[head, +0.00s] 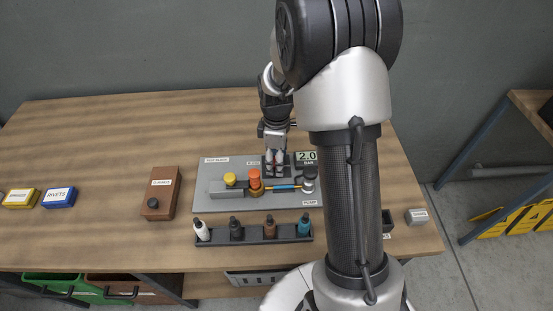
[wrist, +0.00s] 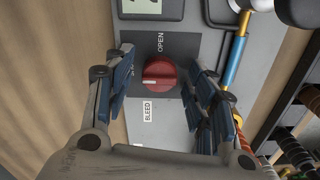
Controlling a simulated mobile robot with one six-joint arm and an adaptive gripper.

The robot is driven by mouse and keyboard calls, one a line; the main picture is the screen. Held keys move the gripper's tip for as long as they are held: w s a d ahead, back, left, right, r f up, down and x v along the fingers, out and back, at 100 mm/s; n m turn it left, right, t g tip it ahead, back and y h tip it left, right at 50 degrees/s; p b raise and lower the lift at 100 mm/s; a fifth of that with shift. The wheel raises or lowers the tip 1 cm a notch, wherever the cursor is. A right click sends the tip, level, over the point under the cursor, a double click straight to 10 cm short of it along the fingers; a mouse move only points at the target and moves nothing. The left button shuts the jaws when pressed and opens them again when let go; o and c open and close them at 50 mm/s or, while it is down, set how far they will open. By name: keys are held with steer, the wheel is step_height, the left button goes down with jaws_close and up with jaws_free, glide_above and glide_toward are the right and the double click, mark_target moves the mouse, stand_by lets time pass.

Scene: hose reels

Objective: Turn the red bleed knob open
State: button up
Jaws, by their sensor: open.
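The red bleed knob (wrist: 159,74) is round with a white pointer line. It sits on a dark plate (wrist: 178,42) with the word OPEN printed near it and a white BLEED label (wrist: 148,111) beside it. My gripper (wrist: 162,78) is open, with one blue-padded finger on each side of the knob and gaps on both sides. In the head view my gripper (head: 275,165) is over the grey board (head: 208,175) and hides the knob.
A display reading 2.0 (head: 307,156) stands right beside my gripper. Yellow and orange caps (head: 254,178) and a blue pipe (head: 284,187) lie in front. A dark rack (head: 254,239) of small bottles is nearer. The table's left part (head: 100,140) is mostly clear.

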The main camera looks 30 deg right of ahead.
steer(key=shift+c, duration=0.2)
steer(key=c, duration=1)
steer(key=shift+m, duration=0.4)
steer(key=m+p, duration=0.2)
steer(key=m, duration=0.1)
steer(key=shift+r+m, duration=0.1)
steer(key=shift+m, duration=0.2)
steer(key=m+p, duration=0.1)
steer(key=m, duration=0.3)
steer(key=shift+m+p, duration=0.3)
steer(key=m+p, duration=0.1)
steer(key=m, duration=0.3)
steer(key=shift+m, duration=0.3)
steer(key=m+p, duration=0.1)
steer(key=m, duration=0.3)
steer(key=shift+a, duration=0.1)
steer(key=shift+m, duration=0.3)
